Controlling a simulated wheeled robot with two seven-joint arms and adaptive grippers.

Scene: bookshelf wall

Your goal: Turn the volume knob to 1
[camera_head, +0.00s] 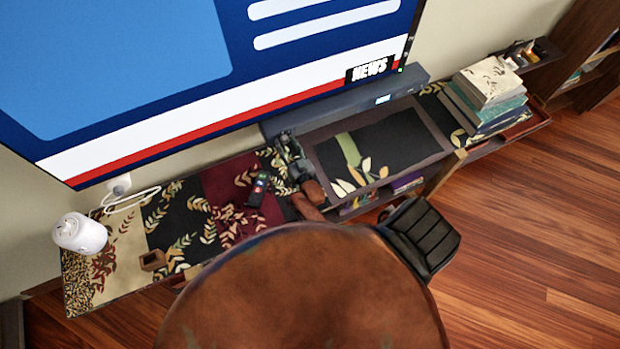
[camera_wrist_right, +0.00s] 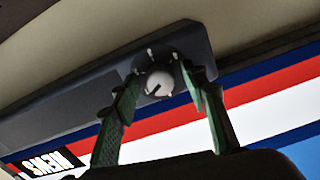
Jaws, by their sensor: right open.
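The volume knob (camera_wrist_right: 159,83) is a round white knob on the end of the dark soundbar (camera_wrist_right: 85,100) in the right wrist view. A dark pointer line on it points to the lower left, and pale tick marks surround it; their numbers are too small to read. My right gripper (camera_wrist_right: 162,76) is open, with one green finger on each side of the knob. I cannot tell whether either finger touches it. In the head view my right gripper (camera_head: 284,148) is at the left end of the soundbar (camera_head: 345,103) and hides the knob.
A large screen (camera_head: 200,80) hangs above the soundbar. On the patterned shelf (camera_head: 125,225) are a remote (camera_head: 257,190), a small brown box (camera_head: 153,260) and a white device (camera_head: 79,233). Stacked books (camera_head: 485,100) stand at the right. Wood floor is open at right.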

